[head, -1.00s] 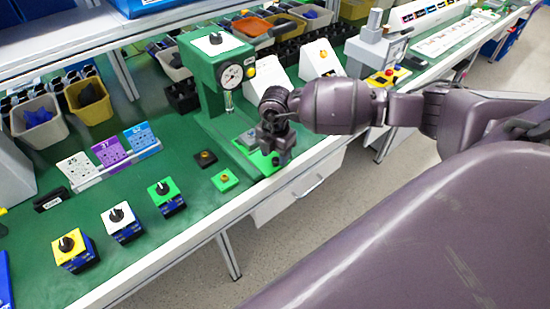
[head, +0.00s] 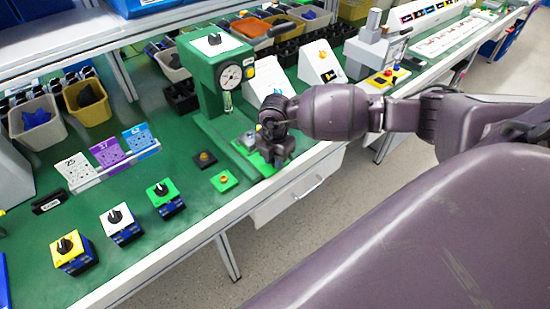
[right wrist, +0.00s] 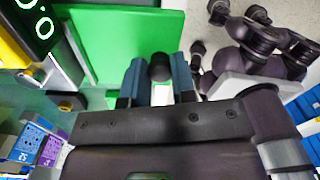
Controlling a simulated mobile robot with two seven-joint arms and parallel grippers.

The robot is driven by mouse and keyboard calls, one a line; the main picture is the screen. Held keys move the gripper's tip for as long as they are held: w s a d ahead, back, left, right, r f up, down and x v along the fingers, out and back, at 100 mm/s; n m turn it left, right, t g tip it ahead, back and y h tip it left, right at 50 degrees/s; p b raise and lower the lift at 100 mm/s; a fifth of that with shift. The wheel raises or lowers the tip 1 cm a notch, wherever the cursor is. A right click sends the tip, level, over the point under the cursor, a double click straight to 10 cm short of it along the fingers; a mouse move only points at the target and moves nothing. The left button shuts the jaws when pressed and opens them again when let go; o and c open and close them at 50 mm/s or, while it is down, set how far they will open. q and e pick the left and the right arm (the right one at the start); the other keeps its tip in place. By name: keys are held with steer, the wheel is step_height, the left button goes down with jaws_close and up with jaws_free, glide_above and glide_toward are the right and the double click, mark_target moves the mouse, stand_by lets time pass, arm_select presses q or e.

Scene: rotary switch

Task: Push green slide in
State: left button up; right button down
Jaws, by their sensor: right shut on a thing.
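The green slide (head: 252,158) is a flat plate at the front foot of the green press (head: 214,70), which carries a round dial gauge. Its front end lies near the table's front edge, partly hidden by my right gripper (head: 276,157). In the right wrist view, the bright green plate (right wrist: 125,38) fills the upper middle. A black knob (right wrist: 160,67) sits at its edge, between the two blue-grey fingers of my right gripper (right wrist: 158,85). The fingers are shut on this knob. My left gripper is not in view.
A small green block with an orange button (head: 224,180) and a black one (head: 205,159) lie left of the slide. Yellow, white and green rotary switches (head: 120,222) stand along the front edge. White sloped button boxes (head: 321,68) stand right of the press.

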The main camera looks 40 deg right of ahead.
steer(key=w, duration=0.2)
steer(key=w+b, duration=0.1)
steer(key=w, duration=0.1)
steer(key=w+b, duration=0.1)
steer(key=w, duration=0.2)
steer(key=shift+a+f, duration=0.15)
steer(key=shift+a, duration=0.15)
steer(key=shift+w, duration=0.45)
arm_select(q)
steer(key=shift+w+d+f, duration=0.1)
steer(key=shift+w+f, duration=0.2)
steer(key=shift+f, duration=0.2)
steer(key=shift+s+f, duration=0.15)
arm_select(e)
steer(key=c, duration=0.9)
jaws_free()
steer(key=shift+c, duration=0.2)
steer(key=shift+r, duration=0.2)
